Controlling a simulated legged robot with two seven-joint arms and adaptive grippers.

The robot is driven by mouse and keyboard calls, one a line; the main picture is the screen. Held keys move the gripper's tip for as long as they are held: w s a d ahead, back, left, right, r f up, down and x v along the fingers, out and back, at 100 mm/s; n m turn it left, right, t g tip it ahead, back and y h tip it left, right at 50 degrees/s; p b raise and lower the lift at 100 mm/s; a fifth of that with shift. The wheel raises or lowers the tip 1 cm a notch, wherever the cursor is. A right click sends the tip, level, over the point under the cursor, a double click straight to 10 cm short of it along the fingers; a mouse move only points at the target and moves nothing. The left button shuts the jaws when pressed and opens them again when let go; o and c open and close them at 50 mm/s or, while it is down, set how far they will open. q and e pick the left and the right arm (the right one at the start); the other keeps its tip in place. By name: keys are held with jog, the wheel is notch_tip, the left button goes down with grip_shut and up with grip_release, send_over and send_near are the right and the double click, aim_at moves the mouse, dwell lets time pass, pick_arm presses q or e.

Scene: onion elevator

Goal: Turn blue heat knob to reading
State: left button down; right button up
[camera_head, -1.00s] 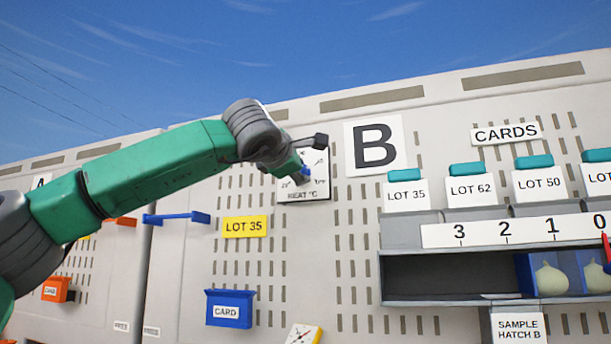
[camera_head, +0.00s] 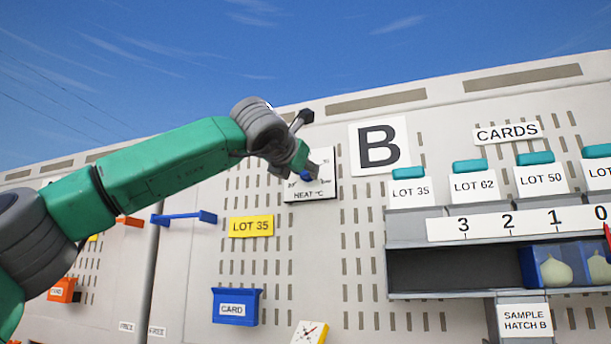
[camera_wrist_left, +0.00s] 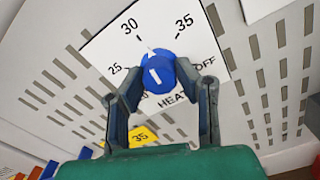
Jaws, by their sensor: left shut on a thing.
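The blue heat knob (camera_wrist_left: 159,70) sits on a white dial plate (camera_wrist_left: 122,47) marked 25, 30, 35 and OFF in the left wrist view. A white line shows on the knob's face, and a small pale mark at its rim lies towards the gap between 30 and 35. My left gripper (camera_wrist_left: 161,82) is shut on the knob, one finger on each side. In the head view the left gripper (camera_head: 304,165) is at the HEAT °C plate (camera_head: 324,178) and hides part of its scale. My right gripper is not in view.
A yellow LOT 35 sign (camera_head: 251,226), a blue bar (camera_head: 184,218) and a blue CARD box (camera_head: 235,307) are on the slotted wall below my arm. A second dial (camera_head: 309,332) shows at the bottom edge. A shelf (camera_head: 430,296) with pale onions stands right.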

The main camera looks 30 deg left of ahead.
pick_arm(q)
jog(key=shift+w+f+n, duration=0.2)
jog(key=shift+f+n, duration=0.2)
jog(key=shift+n, duration=0.3)
jog(key=c, duration=1.3)
grip_release()
jog(key=shift+o, duration=0.4)
jog(key=shift+w+a, duration=0.1)
jog(key=shift+r, duration=0.1)
jog(key=v, duration=1.2)
jog(key=shift+a, duration=0.15)
